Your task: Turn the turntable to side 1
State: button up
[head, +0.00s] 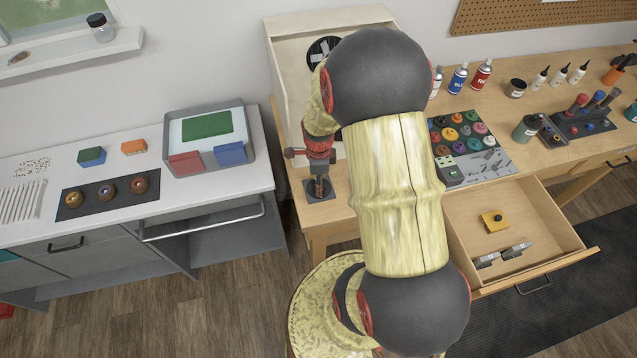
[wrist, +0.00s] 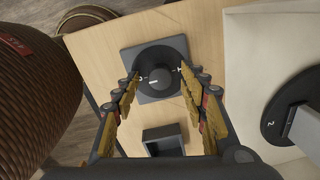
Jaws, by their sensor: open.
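A dark round knob (wrist: 160,80) with a raised grip and a white pointer line sits on a square grey plate on the wooden bench. Small white marks flank it, too small to read surely. A black disc (wrist: 277,112) marked "2" stands at the white booth on the right of the wrist view, partly cut off, with a grey piece across it. I take it for the turntable. My gripper (wrist: 158,76) is open, its fingers on either side of the knob; contact cannot be told. In the head view my gripper (head: 319,182) points down at the plate (head: 322,196).
A small open dark box (wrist: 163,140) lies close to the knob plate. The white booth (head: 290,80) stands behind my arm. An open drawer (head: 530,215) juts out on the right, and a paint tray (head: 480,165) lies on the bench.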

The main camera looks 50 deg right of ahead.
jog(key=shift+f, duration=0.35)
jog(key=shift+c, duration=0.4)
grip_shut()
